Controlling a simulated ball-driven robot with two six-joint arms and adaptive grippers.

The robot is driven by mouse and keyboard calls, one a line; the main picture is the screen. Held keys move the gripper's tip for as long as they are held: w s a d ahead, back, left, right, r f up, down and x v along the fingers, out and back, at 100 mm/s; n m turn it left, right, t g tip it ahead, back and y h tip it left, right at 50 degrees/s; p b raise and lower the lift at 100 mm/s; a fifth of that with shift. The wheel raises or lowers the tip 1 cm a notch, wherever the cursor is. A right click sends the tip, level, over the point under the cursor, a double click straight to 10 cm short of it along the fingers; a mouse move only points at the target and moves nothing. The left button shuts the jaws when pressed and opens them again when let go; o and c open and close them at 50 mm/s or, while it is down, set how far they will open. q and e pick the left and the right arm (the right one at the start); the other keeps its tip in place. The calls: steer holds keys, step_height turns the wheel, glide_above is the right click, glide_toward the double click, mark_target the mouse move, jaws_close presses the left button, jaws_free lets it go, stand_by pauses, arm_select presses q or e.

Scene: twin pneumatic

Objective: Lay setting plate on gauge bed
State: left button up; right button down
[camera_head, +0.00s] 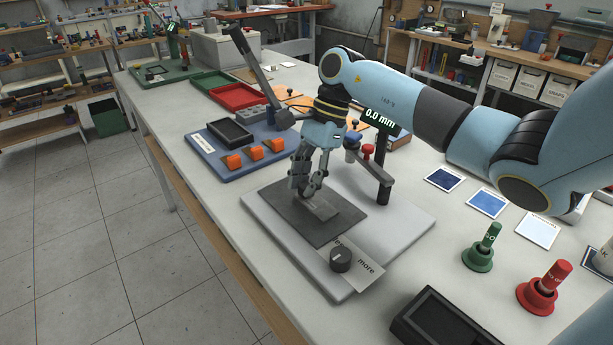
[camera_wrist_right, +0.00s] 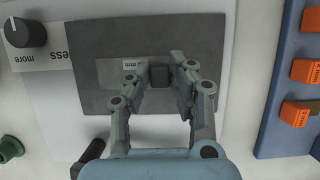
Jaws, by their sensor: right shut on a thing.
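The setting plate (camera_head: 322,209) is a small grey slab with a marked label, and it shows in the right wrist view (camera_wrist_right: 108,73). My right gripper (camera_head: 308,190) is shut on its dark knob, which sits between the fingertips in the right wrist view (camera_wrist_right: 159,77). The plate is over the dark grey gauge bed (camera_head: 290,222), within its outline; I cannot tell whether it rests flat or hangs slightly above. The bed lies on a pale base (camera_head: 405,218). The fingers partly hide the plate. My left gripper is out of view.
A post with a display (camera_head: 380,119) reading 0.0 mm stands behind the bed. A black knob (camera_head: 340,259) is at the base's front. A blue board (camera_head: 205,150) with orange blocks lies behind left. Green (camera_head: 482,252) and red (camera_head: 543,290) stamps and a black tray (camera_head: 440,322) are right.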

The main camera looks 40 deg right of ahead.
steer(key=shift+f, duration=0.1)
steer(key=c, duration=1.2)
jaws_free()
steer(key=b+v, duration=0.3)
steer(key=v, duration=0.9)
